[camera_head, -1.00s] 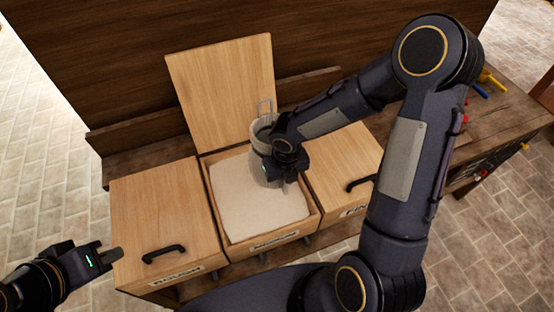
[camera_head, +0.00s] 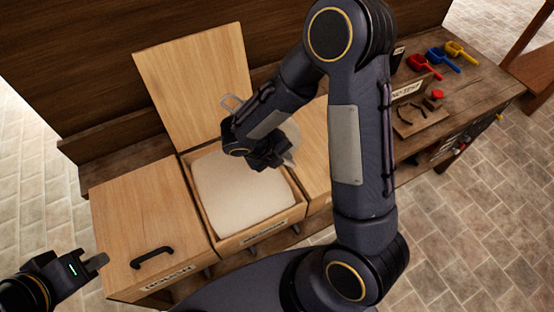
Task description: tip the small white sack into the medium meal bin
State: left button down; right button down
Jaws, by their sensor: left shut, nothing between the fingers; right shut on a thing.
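The medium meal bin (camera_head: 225,243) is the middle one, its wooden lid (camera_head: 195,85) up and leaning back. Pale meal (camera_head: 235,195) fills much of it. My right gripper (camera_head: 272,160) is shut on the small white sack (camera_head: 292,138) over the back right part of this bin. The sack is mostly hidden behind the gripper and arm; a pale part shows on the right and a loop on the left. It looks tilted; I cannot tell whether anything pours out. My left gripper (camera_head: 96,263) is shut and empty, low at the left, beside the left bin.
The left bin (camera_head: 150,220) has its lid shut, with a black handle. The right bin (camera_head: 313,125) is shut and partly behind my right arm. A bench (camera_head: 450,85) at the right holds coloured scoops (camera_head: 440,60) and a small stand. A dark wooden wall stands behind.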

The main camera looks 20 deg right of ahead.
jog(key=shift+d+f+h+b, duration=0.2)
jog(key=shift+d+h+b, duration=0.05)
jog(key=shift+h+b, duration=0.65)
jog(key=shift+d+f+h+b, duration=0.3)
jog(key=shift+h+b, duration=0.4)
jog(key=shift+b, duration=0.25)
jog(key=shift+d+f+h+b, duration=0.15)
jog(key=shift+d+h+b, duration=0.1)
jog(key=shift+h+b, duration=0.65)
jog(key=shift+a+f+t+h+b, duration=0.15)
jog(key=shift+f+t+h+b, duration=0.25)
jog(key=shift+h+b, duration=0.4)
jog(key=shift+a+f+h+b, duration=0.2)
jog(key=shift+f+h+b, duration=0.15)
jog(key=shift+h, duration=0.75)
jog(key=shift+a+f+h+b, duration=0.1)
jog(key=shift+f+h+b, duration=0.2)
jog(key=shift+h, duration=0.6)
jog(key=shift+r, duration=0.15)
jog(key=shift+r+h+p, duration=0.35)
jog(key=shift+r+h, duration=0.05)
jog(key=shift+h, duration=0.3)
